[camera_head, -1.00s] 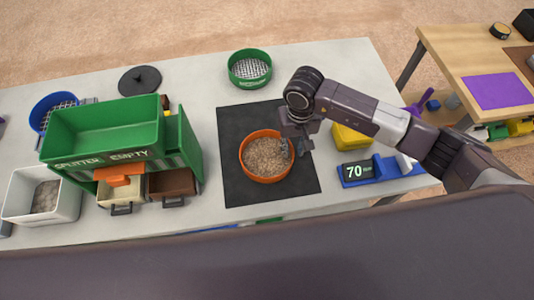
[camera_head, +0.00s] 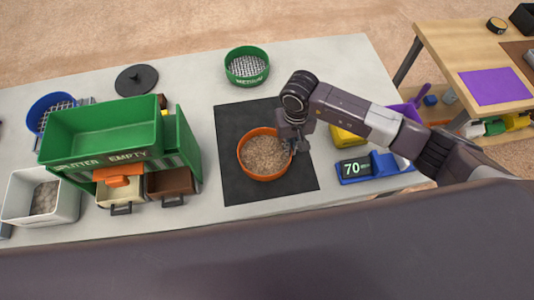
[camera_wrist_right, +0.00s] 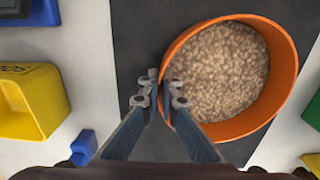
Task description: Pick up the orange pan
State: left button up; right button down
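The orange pan (camera_head: 262,178), filled with light brown grains, stands upright on the black mat (camera_head: 240,192). In the right wrist view the pan (camera_wrist_right: 285,62) fills the right half, and its near wall passes between my fingertips. My right gripper (camera_head: 292,146) is at the pan's right rim in the head view. In the wrist view its fingers (camera_wrist_right: 162,88) are close together on the rim, one inside and one outside the pan. The pan appears to rest on the mat. My left gripper is not in view.
The green splitter (camera_head: 100,130) stands left, with a white bin (camera_head: 25,205) beside it. A green sieve (camera_head: 247,66) is behind the mat. A yellow object (camera_head: 345,137) and a blue scale reading 70 (camera_head: 357,170) are on the right. A wooden table (camera_head: 440,40) stands apart.

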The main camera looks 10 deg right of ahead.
jog(key=shift+w+r, duration=0.1)
jog(key=shift+r, duration=0.45)
notch_tip(320, 180, up, 18)
jog(key=b, duration=0.6)
jog(key=s+d, duration=0.5)
jog(key=s, duration=0.3)
jog(key=shift+s+d, duration=0.2)
jog(key=shift+d, duration=0.15)
jog(key=shift+r, duration=0.1)
